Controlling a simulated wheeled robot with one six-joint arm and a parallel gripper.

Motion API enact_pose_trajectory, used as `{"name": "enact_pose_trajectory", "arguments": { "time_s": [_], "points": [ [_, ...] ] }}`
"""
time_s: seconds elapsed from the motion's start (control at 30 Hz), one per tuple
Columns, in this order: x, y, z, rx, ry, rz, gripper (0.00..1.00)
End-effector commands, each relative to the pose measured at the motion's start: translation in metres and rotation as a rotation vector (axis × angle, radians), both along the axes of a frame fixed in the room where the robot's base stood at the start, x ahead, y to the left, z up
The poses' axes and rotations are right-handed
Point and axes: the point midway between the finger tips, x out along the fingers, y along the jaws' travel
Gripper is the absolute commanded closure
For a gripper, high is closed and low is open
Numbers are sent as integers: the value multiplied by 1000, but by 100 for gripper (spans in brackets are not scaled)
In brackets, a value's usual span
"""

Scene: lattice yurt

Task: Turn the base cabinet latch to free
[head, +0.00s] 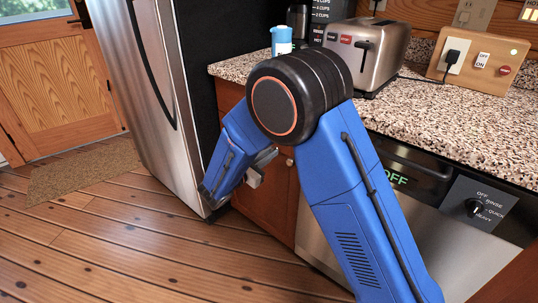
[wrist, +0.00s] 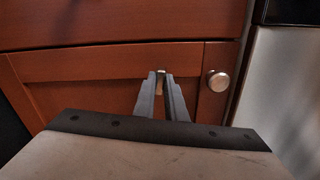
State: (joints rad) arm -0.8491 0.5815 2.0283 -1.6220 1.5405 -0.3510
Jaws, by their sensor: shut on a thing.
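The base cabinet (head: 267,205) has a reddish-brown wooden front under the counter, and the wrist view shows its door (wrist: 95,80) close up. A small pale metal piece, which I take to be the latch (wrist: 160,73), is upright at the upper middle of the door. My gripper (wrist: 164,88) is shut on it, with both grey fingers hiding most of it. A round metal knob (wrist: 218,81) sits to the right, apart from the fingers; it also shows in the head view (head: 290,163). There my arm hides the latch and much of the cabinet.
A steel fridge (head: 150,90) stands left of the cabinet, and a dishwasher (head: 430,230) stands right of it. A toaster (head: 368,55) and a blue-and-white canister (head: 282,40) are on the speckled counter (head: 455,110).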

Motion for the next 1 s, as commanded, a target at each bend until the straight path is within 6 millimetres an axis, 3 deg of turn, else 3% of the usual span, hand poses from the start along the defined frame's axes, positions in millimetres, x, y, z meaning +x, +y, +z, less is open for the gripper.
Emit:
{"name": "enact_pose_trajectory", "arguments": {
  "time_s": [0.37,0.93,0.97,1.0],
  "points": [
    [0,0,-1,-133,105,0,100],
    [0,0,-1,-156,123,0,100],
    [0,0,-1,-156,123,0,84],
    [0,0,-1,-156,123,0,75]
  ]
}}
